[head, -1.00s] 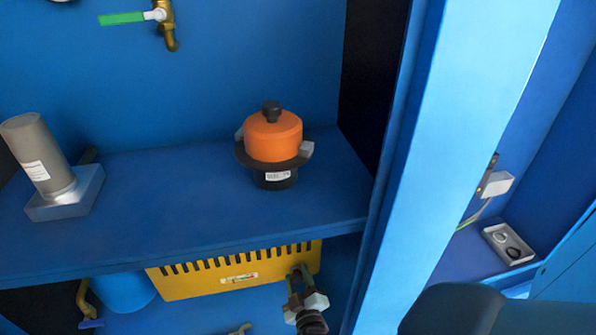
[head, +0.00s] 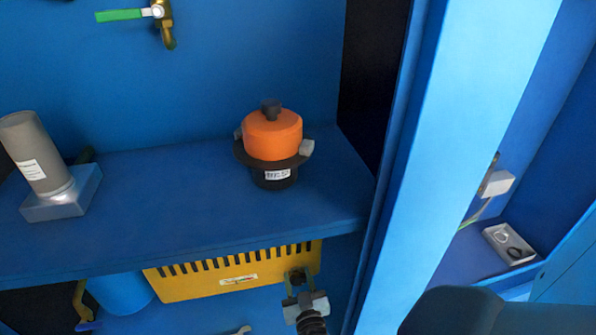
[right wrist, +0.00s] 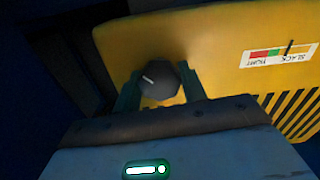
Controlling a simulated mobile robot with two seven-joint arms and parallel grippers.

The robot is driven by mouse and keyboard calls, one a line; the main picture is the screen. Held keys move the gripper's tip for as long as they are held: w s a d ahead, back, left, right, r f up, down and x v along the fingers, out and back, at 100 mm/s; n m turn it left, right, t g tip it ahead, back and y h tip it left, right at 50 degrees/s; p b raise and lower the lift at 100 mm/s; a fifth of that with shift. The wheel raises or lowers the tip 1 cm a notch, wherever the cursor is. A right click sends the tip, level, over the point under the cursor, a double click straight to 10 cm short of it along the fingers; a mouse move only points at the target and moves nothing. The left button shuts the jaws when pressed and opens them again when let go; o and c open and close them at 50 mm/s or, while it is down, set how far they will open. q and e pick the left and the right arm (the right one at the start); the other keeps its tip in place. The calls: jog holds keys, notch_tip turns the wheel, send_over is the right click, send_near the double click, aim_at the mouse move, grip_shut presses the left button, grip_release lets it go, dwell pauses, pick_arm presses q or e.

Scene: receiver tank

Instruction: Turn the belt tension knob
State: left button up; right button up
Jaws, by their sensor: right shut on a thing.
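The belt tension knob (right wrist: 158,84) is dark and faceted with a white line on its face. It sits on the yellow belt guard (right wrist: 205,38), which shows in the head view (head: 215,282) below the blue shelf. My right gripper (head: 299,279) is at the guard's right end. In the right wrist view its two fingers (right wrist: 160,92) are shut on the knob, one on each side. A tension gauge (right wrist: 280,54) marked SLACK and TIGHT has red, green and orange bands, with a black pointer near the SLACK end. My left gripper is not in view.
The blue shelf (head: 150,225) lies just above my right gripper. An orange-topped unit (head: 272,135) and a grey cylinder (head: 35,155) stand on it. A blue post (head: 455,120) rises to the right. A green-handled valve (head: 120,15) is on the back wall.

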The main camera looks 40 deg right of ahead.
dwell(0.3)
jog(key=o, duration=1)
jog(key=shift+c, duration=0.2)
jog(key=p+v, duration=0.2)
jog(key=v, duration=0.6)
jog(key=shift+w, duration=0.1)
